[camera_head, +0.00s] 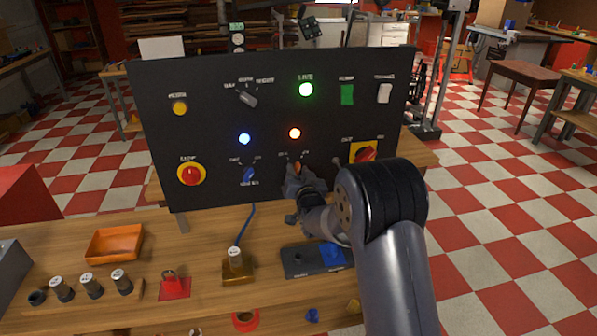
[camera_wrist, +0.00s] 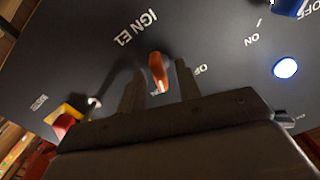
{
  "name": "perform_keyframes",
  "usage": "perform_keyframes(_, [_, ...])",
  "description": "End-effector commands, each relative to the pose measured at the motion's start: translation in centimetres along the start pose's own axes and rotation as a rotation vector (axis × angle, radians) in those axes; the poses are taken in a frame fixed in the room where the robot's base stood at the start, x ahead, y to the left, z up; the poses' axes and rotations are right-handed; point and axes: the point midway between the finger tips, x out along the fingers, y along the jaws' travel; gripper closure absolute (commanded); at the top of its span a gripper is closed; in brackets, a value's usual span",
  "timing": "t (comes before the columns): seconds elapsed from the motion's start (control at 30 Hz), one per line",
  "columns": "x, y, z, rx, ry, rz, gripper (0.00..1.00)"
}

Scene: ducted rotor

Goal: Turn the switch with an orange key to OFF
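The orange key (camera_wrist: 158,72) stands out from the dark panel (camera_wrist: 85,55) in the wrist view. My gripper (camera_wrist: 160,85) is open with one finger on each side of the key, and a gap shows on both sides. The label IGN E1 is near the key, and a partly hidden label starting "OF" is beside the right finger. I cannot tell which label the key points to. In the head view, the key (camera_head: 297,168) shows at the lower middle of the panel (camera_head: 215,120), with my gripper (camera_head: 298,178) right at it.
A lit orange lamp (camera_head: 295,133) is above the key. A blue key (camera_head: 249,174) and a red-and-yellow rotary switch (camera_head: 366,153) flank it. A red emergency button (camera_head: 191,174) is at the far left. Small parts stand on the wooden bench (camera_head: 205,300) below.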

Motion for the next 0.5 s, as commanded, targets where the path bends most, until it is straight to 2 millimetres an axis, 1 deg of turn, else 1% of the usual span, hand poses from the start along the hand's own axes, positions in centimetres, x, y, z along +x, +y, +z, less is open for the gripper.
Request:
perform_keyframes(0.1, [-0.02,0.00,0.00,0.000,0.000,0.000,0.67])
perform_keyframes(0.5, [-0.04,-0.01,-0.01,0.000,0.000,0.000,1.00])
